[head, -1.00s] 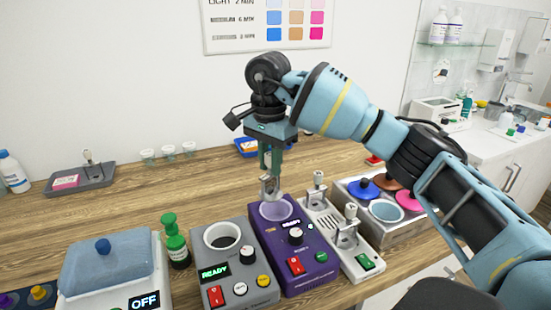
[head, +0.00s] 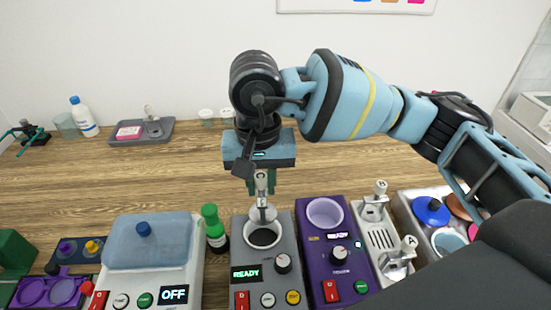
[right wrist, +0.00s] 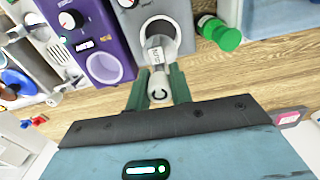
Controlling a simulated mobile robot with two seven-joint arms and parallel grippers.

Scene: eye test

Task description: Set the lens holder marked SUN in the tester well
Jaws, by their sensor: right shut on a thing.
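My right gripper (head: 261,184) is shut on a metal lens holder (head: 262,211), hanging upright with its round end down. In the right wrist view the holder (right wrist: 158,55) has a "C" on top and a small side label I cannot read surely. Its round end is at the back rim of the dark well (head: 264,238) of the grey tester (head: 283,245), whose display reads READY; I cannot tell whether it touches. The purple tester (head: 322,265) also reads READY, and its well (head: 325,212) looks empty. My left gripper is not in view.
A rack (head: 378,238) right of the purple tester holds two lens holders, the nearer marked A (head: 399,257). A green-capped bottle (head: 216,236) stands close left of the grey tester. A blue-lidded device (head: 148,246) reads OFF. The wooden table behind is mostly clear.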

